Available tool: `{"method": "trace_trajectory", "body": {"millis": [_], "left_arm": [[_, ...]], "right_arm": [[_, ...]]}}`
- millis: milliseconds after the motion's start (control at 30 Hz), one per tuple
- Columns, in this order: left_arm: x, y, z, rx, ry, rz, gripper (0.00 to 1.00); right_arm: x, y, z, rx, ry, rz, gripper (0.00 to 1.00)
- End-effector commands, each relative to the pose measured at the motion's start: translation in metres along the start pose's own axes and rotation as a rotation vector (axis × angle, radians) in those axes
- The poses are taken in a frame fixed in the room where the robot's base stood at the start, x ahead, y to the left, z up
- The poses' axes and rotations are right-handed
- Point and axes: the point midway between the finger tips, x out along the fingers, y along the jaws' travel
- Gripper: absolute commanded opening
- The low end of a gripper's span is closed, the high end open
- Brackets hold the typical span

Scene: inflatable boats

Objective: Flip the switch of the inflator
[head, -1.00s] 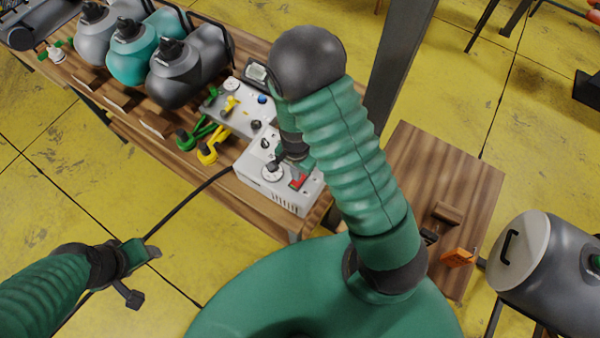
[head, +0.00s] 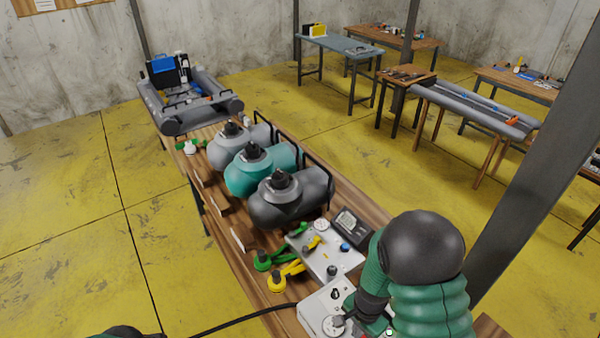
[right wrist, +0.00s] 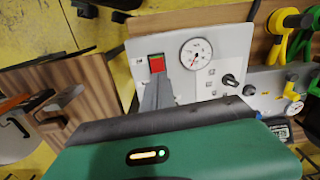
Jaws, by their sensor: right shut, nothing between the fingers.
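The inflator (head: 318,308) is a white box with a round gauge and knobs, at the bottom of the head view; my right arm covers part of it. In the right wrist view its panel (right wrist: 215,52) shows a red switch (right wrist: 157,63) beside the gauge (right wrist: 195,54). My right gripper (right wrist: 156,86) is shut and empty, its grey tip just below the red switch in that view. Whether it touches the switch I cannot tell. In the head view the switch is hidden. Only a dark bit of my left arm shows at the bottom left edge; its gripper is out of view.
A second panel (head: 318,262) with a display and green and yellow valve handles sits beside the inflator. Grey and teal tanks (head: 262,172) stand further along the wooden table. A dark post (head: 535,170) rises at the right. A black hose (head: 240,322) leads left.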

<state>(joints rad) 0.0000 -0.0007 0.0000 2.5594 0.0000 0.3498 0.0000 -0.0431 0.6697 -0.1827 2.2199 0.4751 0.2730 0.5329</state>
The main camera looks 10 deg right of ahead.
Motion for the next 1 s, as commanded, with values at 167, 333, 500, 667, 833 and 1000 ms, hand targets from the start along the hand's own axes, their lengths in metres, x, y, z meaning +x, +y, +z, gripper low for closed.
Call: {"method": "trace_trajectory", "body": {"millis": [167, 333, 500, 667, 833, 1000], "left_arm": [[0.082, 0.000, 0.020, 0.000, -0.002, 0.000, 0.58], [0.123, 0.000, 0.030, 0.000, -0.002, 0.000, 0.58], [0.126, 0.000, 0.030, 0.000, -0.001, 0.000, 0.58], [0.123, 0.000, 0.029, 0.000, -0.001, 0.000, 0.58], [0.123, 0.000, 0.029, 0.000, -0.001, 0.000, 0.58], [0.104, 0.000, 0.025, 0.000, -0.002, 0.000, 0.58]], "right_arm": [[0.003, -0.003, 0.030, -0.490, 0.049, -0.097, 0.00], [-0.007, 0.014, 0.051, -0.949, 0.158, -0.120, 0.00], [-0.016, 0.021, 0.055, -1.096, 0.199, -0.107, 0.00], [-0.018, 0.021, 0.055, -1.094, 0.198, -0.107, 0.00], [-0.018, 0.021, 0.055, -1.091, 0.198, -0.108, 0.00], [-0.034, 0.015, 0.046, -0.912, 0.152, -0.103, 0.00]]}}
